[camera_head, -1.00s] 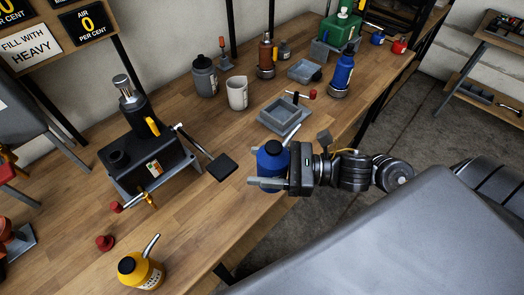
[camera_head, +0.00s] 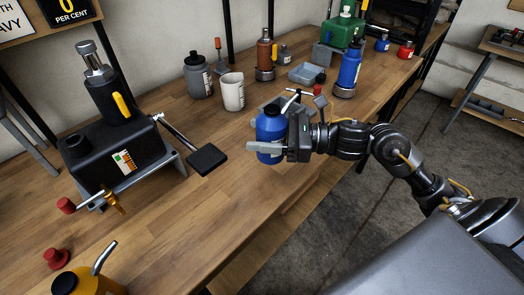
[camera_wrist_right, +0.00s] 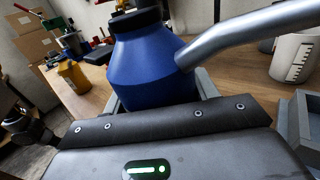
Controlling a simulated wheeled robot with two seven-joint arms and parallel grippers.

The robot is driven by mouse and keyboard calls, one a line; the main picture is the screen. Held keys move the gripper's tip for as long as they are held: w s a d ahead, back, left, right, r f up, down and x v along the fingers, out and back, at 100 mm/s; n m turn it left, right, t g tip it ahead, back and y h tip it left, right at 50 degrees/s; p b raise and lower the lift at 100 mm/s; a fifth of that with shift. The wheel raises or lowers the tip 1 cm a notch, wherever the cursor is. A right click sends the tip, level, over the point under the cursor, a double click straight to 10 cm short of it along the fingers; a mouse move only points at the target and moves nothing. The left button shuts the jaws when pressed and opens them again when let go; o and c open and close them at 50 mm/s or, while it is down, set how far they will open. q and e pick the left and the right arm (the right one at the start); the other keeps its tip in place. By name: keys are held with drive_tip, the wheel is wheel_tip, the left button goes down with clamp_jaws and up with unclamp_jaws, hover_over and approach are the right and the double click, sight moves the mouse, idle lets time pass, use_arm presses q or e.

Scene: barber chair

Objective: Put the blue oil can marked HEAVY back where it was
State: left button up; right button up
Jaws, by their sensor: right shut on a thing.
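The blue oil can (camera_head: 270,128) with a dark cap and a pale spout is held upright between the fingers of my right gripper (camera_head: 268,148). It fills the middle of the right wrist view (camera_wrist_right: 152,62), its metal spout running off to the upper right. The gripper is shut on it near the front edge of the workbench. I cannot tell whether the can's base touches the bench. No HEAVY marking is readable on it. A sign ending in "AVY" (camera_head: 14,22) hangs at the upper left.
A black pump unit (camera_head: 115,150) with a pedal (camera_head: 207,159) stands left on the bench (camera_head: 190,215). A yellow oil can (camera_head: 88,280) is at the lower left. A white beaker (camera_head: 232,92), grey bottle (camera_head: 198,76) and another blue bottle (camera_head: 348,72) stand behind. Bare wood lies left of my gripper.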

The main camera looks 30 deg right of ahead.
drive_tip(key=shift+w+d+f, duration=0.1)
drive_tip(key=shift+w+f, duration=0.25)
drive_tip(key=shift+f, duration=0.3)
drive_tip(key=shift+w+d+f, duration=0.1)
drive_tip(key=shift+w+f, duration=0.25)
drive_tip(key=shift+f, duration=0.25)
drive_tip(key=shift+w+d+f, duration=0.2)
drive_tip(key=shift+f, duration=0.25)
wheel_tip(320, 180, down, 2)
drive_tip(key=shift+w+a+f+p, duration=0.1)
drive_tip(key=shift+w+a+p, duration=0.05)
drive_tip(key=shift+p, duration=0.25)
drive_tip(key=shift+a+f, duration=0.1)
drive_tip(key=shift+f, duration=0.3)
use_arm(q)
drive_tip(key=shift+a+f, duration=0.2)
drive_tip(key=shift+a, duration=0.05)
drive_tip(key=shift+f, duration=0.15)
use_arm(e)
drive_tip(key=shift+f, duration=0.1)
drive_tip(key=o, duration=1.4)
